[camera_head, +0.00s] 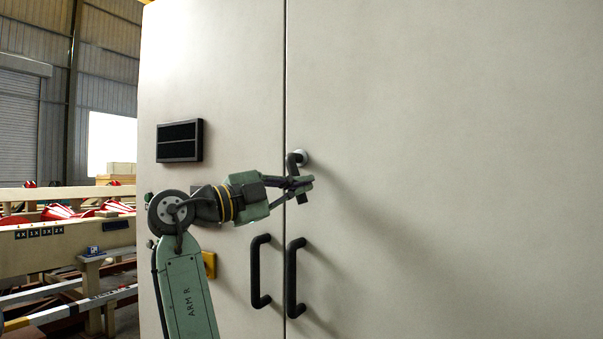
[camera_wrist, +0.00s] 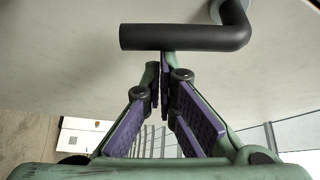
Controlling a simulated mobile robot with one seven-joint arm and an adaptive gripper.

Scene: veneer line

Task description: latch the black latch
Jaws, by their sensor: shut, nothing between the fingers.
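The black latch (camera_head: 292,160) is a bent bar on a pale round mount on the right cabinet door, close to the seam. In the head view it bends down from the mount, and my gripper (camera_head: 307,182) crosses its lower part. In the wrist view the latch (camera_wrist: 185,37) runs across the picture just beyond the tips of my gripper (camera_wrist: 166,62). The fingers are shut with nothing between them. I cannot tell whether the fingertips touch the latch. Part of the latch is hidden behind the fingers in the head view.
Two black door handles, left (camera_head: 256,272) and right (camera_head: 292,278), flank the seam below my gripper. A dark vented panel (camera_head: 180,141) is on the left door. A yellow part (camera_head: 209,265) shows beside my arm. The right door (camera_head: 450,150) is otherwise bare.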

